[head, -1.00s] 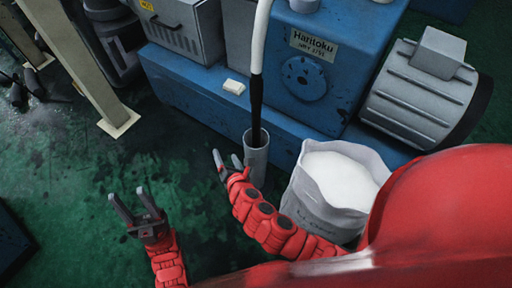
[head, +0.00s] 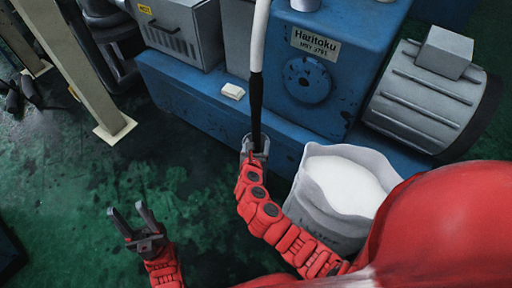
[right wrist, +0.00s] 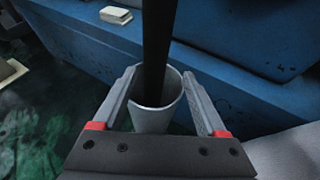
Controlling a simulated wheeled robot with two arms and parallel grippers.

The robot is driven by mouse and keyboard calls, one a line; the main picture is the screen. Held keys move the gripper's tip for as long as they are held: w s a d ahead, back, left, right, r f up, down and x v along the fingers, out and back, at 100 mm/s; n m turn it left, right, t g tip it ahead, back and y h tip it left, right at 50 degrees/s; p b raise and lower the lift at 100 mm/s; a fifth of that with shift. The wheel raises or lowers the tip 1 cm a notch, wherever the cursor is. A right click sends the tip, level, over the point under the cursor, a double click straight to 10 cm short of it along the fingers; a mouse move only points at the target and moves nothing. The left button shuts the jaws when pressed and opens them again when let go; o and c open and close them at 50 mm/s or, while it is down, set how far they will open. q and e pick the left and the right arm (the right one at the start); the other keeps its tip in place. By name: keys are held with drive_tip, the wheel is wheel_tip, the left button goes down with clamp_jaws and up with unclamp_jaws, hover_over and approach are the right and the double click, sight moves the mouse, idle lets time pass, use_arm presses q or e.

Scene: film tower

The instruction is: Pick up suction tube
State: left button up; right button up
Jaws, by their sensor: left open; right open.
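The suction tube (head: 256,95) comes down from the top of the head view, white above and black below. In the right wrist view, the black part (right wrist: 158,45) enters the open top of an upright grey cylinder (right wrist: 152,118). My right gripper (head: 256,139) is open at the cylinder. In the right wrist view its fingers (right wrist: 159,75) lie on either side of the cylinder, near its rim. Whether they touch it I cannot tell. The cylinder's lower end is hidden by my gripper. My left gripper (head: 126,208) is open and empty over the floor at lower left.
A blue machine (head: 200,95) with a grey motor (head: 420,95) stands behind the cylinder. A small pale block (head: 233,91) lies on its ledge. A sack of white powder (head: 340,190) stands close to the right of my right arm.

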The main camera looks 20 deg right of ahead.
sight(256, 141)
drive_tip(key=w+f+b, duration=0.1)
drive_tip(key=w, duration=0.1)
drive_tip(key=w+d+f+b, duration=0.1)
drive_tip(key=w+f, duration=0.1)
drive_tip(key=shift+w+d+f, duration=0.15)
drive_tip(key=shift+w, duration=0.3)
clamp_jaws()
idle(1.2)
